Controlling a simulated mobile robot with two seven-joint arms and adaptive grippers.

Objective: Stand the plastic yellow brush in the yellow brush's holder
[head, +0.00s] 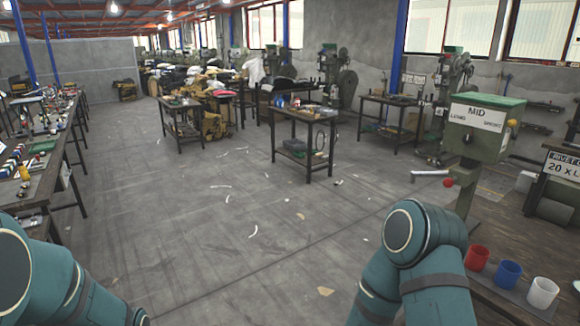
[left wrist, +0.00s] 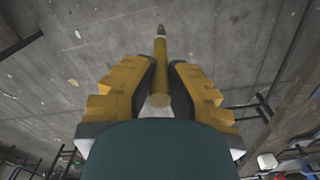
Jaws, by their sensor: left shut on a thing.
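My left gripper (left wrist: 160,80) has yellow stepped fingers and is shut on the yellow brush (left wrist: 161,58). The brush's yellow shaft points away from the gripper, with a dark tip at its far end and a round end between the fingers. Bare grey floor lies behind it. In the head view only parts of my arms show, and neither gripper is in sight. I cannot make out a yellow holder for certain; a small yellow thing (head: 25,173) stands on the left bench, too small to identify.
A red cup (head: 477,258), a blue cup (head: 508,273) and a white cup (head: 542,292) stand on the right bench by a green-topped press (head: 478,128). The left bench (head: 45,190) is cluttered. Dark tables (head: 306,116) stand ahead. The middle floor is mostly clear, with scattered scraps.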

